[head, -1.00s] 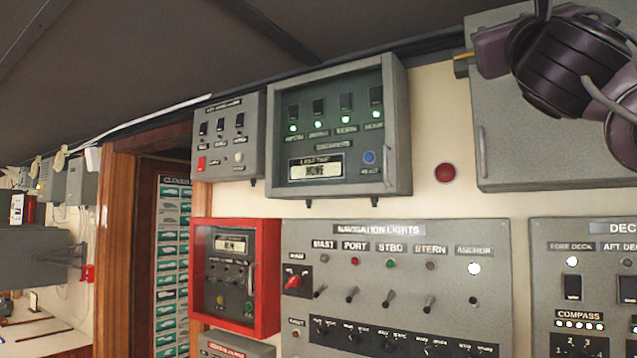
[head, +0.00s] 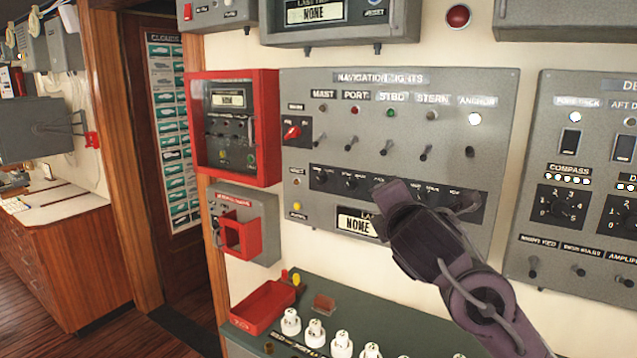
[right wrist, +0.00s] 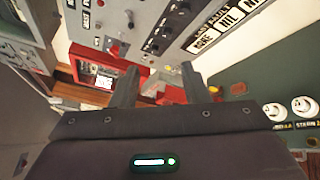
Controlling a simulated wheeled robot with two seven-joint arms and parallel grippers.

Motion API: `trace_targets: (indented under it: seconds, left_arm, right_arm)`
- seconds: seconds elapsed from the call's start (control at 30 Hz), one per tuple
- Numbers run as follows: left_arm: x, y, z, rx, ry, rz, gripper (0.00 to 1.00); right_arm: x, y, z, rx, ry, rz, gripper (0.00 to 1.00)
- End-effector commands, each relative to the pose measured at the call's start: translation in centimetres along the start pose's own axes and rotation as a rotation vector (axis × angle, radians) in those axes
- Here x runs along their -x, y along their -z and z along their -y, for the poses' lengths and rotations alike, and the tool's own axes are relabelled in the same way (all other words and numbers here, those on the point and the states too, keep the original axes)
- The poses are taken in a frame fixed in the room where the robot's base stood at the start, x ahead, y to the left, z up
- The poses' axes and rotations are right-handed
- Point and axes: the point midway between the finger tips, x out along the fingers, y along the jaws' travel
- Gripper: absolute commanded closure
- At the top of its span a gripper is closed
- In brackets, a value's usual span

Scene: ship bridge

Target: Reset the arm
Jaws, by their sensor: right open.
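My right arm (head: 455,270) comes in from the lower right in the head view. Its dark purple gripper (head: 425,197) is in front of the lower part of the grey navigation lights panel (head: 300,120) and hides part of its lower knob row and display. In the right wrist view the two dark fingers of the right gripper (right wrist: 160,78) stand apart with nothing held between them. Red parts of the wall equipment show beyond the fingers. My left gripper is not in view.
A red-framed box (head: 273,120) and a grey box with a red bracket (head: 262,205) are on the wall left of the panel. A green console (head: 380,318) with a red tray (head: 262,307) and several white knobs stands below. Another grey panel (head: 530,200) is at right.

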Motion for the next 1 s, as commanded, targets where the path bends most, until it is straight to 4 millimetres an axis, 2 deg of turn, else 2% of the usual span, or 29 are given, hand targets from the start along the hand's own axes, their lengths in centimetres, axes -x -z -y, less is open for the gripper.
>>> trace_targets:
  seconds: [0.03,0.17,0.27,0.37,0.5,0.6,0.7,1.0]
  left_arm:
    - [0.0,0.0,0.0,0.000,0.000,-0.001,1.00]
    - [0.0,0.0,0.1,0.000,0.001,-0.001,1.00]
    - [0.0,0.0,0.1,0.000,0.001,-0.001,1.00]
    - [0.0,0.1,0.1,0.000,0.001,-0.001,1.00]
    - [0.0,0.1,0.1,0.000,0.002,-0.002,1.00]
    - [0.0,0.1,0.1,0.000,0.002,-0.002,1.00]
    - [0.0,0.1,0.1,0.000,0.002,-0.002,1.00]
    - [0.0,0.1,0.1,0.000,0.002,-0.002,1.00]
  right_arm:
    - [0.2,2.3,3.3,-0.109,0.059,-0.046,0.59]
    - [1.8,6.4,10.4,-0.399,0.216,-0.108,0.59]
    - [3.7,9.0,15.8,-0.621,0.352,-0.120,0.59]
    - [6.3,11.2,21.0,-0.838,0.499,-0.101,0.59]
    - [10.9,13.7,27.8,-1.127,0.713,-0.013,0.59]
    - [14.2,14.7,31.7,-1.295,0.844,0.079,0.59]
    - [17.1,15.3,34.5,-1.416,0.943,0.171,0.59]
    - [23.9,16.1,39.7,-1.641,1.138,0.425,0.59]
